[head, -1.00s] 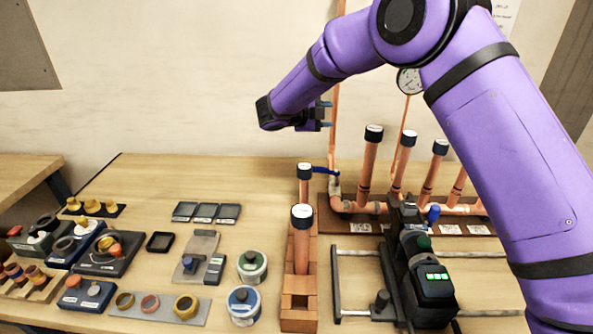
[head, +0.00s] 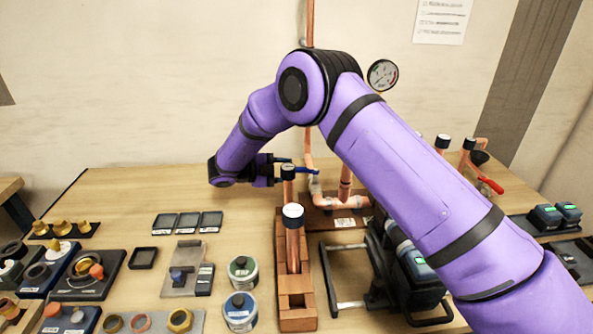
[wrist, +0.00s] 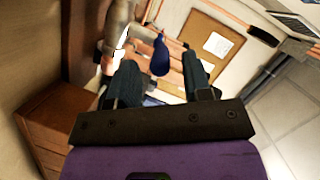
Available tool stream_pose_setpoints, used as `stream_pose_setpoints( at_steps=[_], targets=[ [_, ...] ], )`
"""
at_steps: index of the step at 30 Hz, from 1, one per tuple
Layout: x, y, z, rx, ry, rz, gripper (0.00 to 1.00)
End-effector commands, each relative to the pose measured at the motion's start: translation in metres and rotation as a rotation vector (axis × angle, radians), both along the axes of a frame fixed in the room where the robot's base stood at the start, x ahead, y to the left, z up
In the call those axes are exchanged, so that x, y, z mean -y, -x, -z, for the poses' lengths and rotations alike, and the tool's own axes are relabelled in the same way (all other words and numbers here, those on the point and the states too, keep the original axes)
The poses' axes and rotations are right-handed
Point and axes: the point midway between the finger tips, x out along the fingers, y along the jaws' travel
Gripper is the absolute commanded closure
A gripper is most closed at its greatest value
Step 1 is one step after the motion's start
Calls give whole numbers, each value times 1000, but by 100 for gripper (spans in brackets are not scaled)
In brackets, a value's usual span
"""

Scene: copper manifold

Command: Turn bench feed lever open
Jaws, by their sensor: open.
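The bench feed lever (head: 299,169) is a blue handle on the copper feed pipe at the back of the bench, just right of my gripper in the head view. In the wrist view the blue lever (wrist: 160,56) hangs between and beyond my fingertips, beside a metallic valve body (wrist: 117,30). My gripper (head: 277,170) is open, with its dark fingers pointing right toward the lever. In the wrist view my gripper (wrist: 160,75) shows both fingers apart. I cannot tell whether either finger touches the lever.
A capped copper tube (head: 294,240) stands in a wooden block rack (head: 297,318) in front of the lever. A pressure gauge (head: 382,75) is on the wall behind. Several pipes rise from the manifold, partly hidden by my arm. Small trays (head: 188,222) lie on the left.

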Motion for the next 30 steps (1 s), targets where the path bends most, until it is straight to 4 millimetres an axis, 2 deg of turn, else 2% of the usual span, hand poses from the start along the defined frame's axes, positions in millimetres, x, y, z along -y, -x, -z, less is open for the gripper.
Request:
stream_pose_setpoints(
  at_steps=[3, 9, 20, 26, 30],
  targets=[
    [19, -5, 4, 0, 2, 1, 55],
    [35, -9, 8, -1, 2, 0, 55],
    [39, -11, 9, 0, 0, -1, 55],
    [39, -11, 9, 0, 0, -1, 98],
    [39, -11, 9, 0, 0, -1, 100]
  ],
)
